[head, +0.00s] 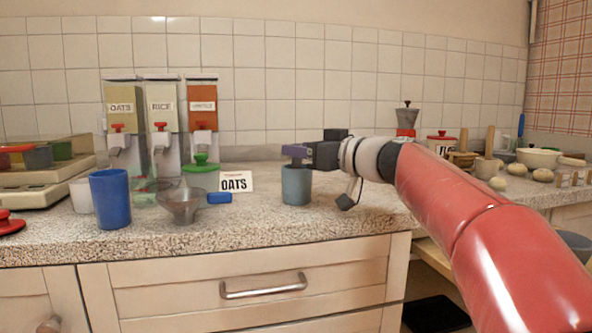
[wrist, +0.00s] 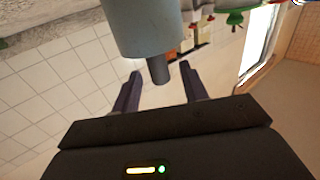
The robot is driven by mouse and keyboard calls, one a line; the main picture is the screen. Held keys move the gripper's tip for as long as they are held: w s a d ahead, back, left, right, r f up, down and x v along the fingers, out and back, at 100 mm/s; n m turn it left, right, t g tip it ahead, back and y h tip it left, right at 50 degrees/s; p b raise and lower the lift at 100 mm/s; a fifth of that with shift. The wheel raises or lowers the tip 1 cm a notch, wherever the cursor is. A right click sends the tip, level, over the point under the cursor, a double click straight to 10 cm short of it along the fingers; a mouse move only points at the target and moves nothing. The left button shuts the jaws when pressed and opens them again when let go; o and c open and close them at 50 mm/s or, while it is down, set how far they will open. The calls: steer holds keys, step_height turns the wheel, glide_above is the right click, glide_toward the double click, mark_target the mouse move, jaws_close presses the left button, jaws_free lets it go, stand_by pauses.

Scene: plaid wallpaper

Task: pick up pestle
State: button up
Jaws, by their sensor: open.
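A short grey rod, which looks like the pestle (wrist: 159,70), sticks out of a grey-blue cup (wrist: 143,25) in the wrist view. The cup stands upright on the counter near its front edge in the head view (head: 296,187). My gripper (head: 293,152) is at the cup's rim level or just above it, reaching in from the right. In the wrist view my gripper (wrist: 160,72) is open, with the rod's end between its two purple fingertips. I see gaps on both sides of the rod. The rod's lower part is hidden in the cup.
Dispensers (head: 162,120) stand behind. A wooden stick (head: 490,142) rises among several kitchen items at far right. The counter (head: 350,222) is clear in front.

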steer(key=shift+x, duration=1.05)
jaws_close()
steer(key=shift+r, duration=0.2)
